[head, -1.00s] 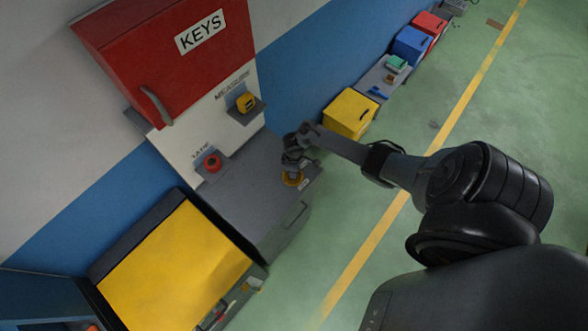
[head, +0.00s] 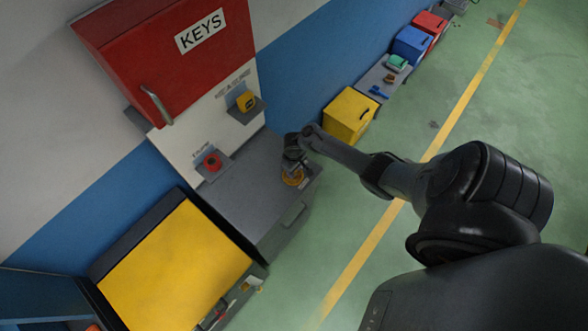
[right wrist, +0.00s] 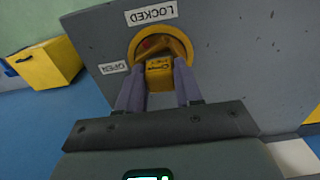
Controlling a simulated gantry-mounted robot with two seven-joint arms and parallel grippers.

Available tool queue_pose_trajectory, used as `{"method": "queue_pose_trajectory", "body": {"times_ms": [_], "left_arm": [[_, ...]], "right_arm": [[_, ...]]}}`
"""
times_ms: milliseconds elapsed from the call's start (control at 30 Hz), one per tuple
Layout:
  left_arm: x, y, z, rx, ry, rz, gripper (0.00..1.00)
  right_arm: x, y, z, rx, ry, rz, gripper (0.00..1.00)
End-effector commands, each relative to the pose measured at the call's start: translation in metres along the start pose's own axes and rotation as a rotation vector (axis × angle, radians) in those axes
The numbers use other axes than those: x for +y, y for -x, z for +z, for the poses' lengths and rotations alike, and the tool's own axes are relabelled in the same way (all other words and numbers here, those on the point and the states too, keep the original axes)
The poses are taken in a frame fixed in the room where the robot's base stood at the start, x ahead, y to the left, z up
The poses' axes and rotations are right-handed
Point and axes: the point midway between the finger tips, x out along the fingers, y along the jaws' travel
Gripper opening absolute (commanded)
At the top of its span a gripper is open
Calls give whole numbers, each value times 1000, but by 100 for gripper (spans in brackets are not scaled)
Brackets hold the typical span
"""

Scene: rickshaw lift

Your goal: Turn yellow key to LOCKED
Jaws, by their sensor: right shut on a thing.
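The yellow key (right wrist: 159,74) is between the two fingers of my right gripper (right wrist: 160,85), which is shut on it. The key is in front of a round yellow lock ring (right wrist: 136,43) on a grey panel. A LOCKED label (right wrist: 151,13) sits just beyond the ring, upside down in the right wrist view. An OPEN label (right wrist: 113,67) sits to the ring's left. In the head view my right gripper (head: 292,168) is over the yellow ring (head: 294,181) on the grey cabinet top. The key's exact angle is hard to tell. My left gripper is not in view.
A red KEYS cabinet (head: 190,75) hangs on the wall above two small shelves. A yellow-topped unit (head: 175,262) stands beside the grey cabinet (head: 235,185). Yellow (head: 348,115), blue (head: 411,44) and red (head: 429,24) boxes line the wall. The green floor is open.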

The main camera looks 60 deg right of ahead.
Motion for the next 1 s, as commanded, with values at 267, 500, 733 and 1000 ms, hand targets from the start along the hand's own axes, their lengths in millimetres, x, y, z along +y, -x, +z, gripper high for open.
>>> {"method": "queue_pose_trajectory", "body": {"times_ms": [267, 500, 733, 1000], "left_arm": [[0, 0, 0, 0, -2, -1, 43], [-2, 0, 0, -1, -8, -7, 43], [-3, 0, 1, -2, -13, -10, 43], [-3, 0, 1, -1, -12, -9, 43]], "right_arm": [[0, 0, 0, 0, 4, 0, 6], [-2, 0, 0, 1, -231, -4, 6], [-1, 0, -1, 1, -313, -1, 6], [-2, 0, -1, 1, -339, -2, 6]]}}
